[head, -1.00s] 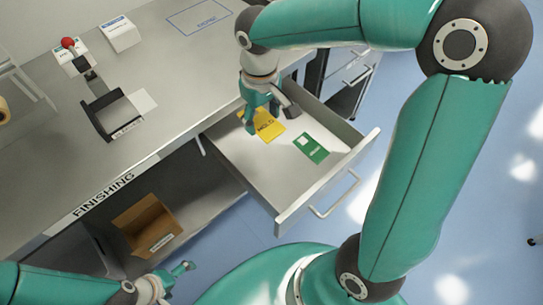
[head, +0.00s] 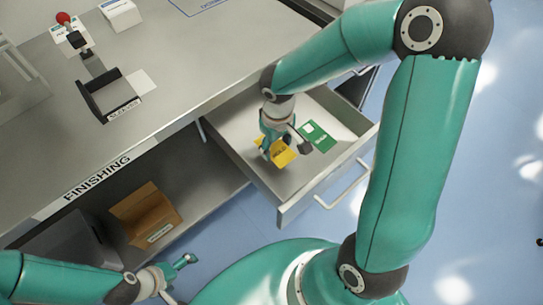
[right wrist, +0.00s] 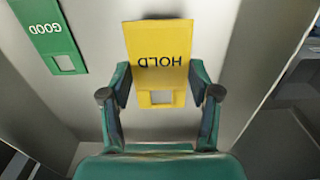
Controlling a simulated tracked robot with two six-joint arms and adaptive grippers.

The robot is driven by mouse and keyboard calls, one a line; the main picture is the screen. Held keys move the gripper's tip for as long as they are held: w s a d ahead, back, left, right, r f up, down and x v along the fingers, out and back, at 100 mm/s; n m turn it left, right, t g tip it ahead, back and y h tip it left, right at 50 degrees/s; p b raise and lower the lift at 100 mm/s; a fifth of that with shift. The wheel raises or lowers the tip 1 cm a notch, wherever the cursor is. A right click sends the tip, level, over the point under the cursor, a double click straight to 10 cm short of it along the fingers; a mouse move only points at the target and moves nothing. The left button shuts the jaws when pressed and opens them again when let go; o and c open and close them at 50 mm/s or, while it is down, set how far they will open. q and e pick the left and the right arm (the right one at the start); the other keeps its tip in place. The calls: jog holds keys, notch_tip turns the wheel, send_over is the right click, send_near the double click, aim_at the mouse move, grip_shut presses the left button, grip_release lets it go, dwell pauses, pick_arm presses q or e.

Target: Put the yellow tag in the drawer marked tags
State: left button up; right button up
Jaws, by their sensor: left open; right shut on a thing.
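The yellow tag (head: 281,156), printed HOLD, is at my right gripper (head: 274,148), inside or just above the pulled-out drawer (head: 252,163). In the right wrist view the yellow tag (right wrist: 158,55) lies between the two fingers of the right gripper (right wrist: 160,95), which is shut on it. I cannot tell whether it touches the drawer floor. A green tag (head: 317,137), marked GOOD in the right wrist view (right wrist: 50,35), lies flat in the same drawer. No drawer marking is readable. My left gripper (head: 188,260) is open and empty, low at the left.
The grey bench (head: 180,75), marked FINISHING, stands behind and left of the drawer. A black holder (head: 110,98), a red-knobbed device (head: 64,20) and a white box (head: 120,14) stand on it. An open cardboard box (head: 147,215) sits on the shelf below. Blue floor (head: 480,200) is clear at right.

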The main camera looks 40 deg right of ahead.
aim_at(276, 149)
jog(key=shift+f+b, duration=0.35)
jog(key=shift+f, duration=1.9)
jog(key=shift+f, duration=0.1)
jog(key=o, duration=0.9)
jog(key=shift+c, duration=0.2)
jog(key=shift+r, duration=0.4)
notch_tip(276, 149, up, 12)
jog(key=shift+f+p, duration=0.25)
jog(key=shift+p, duration=0.55)
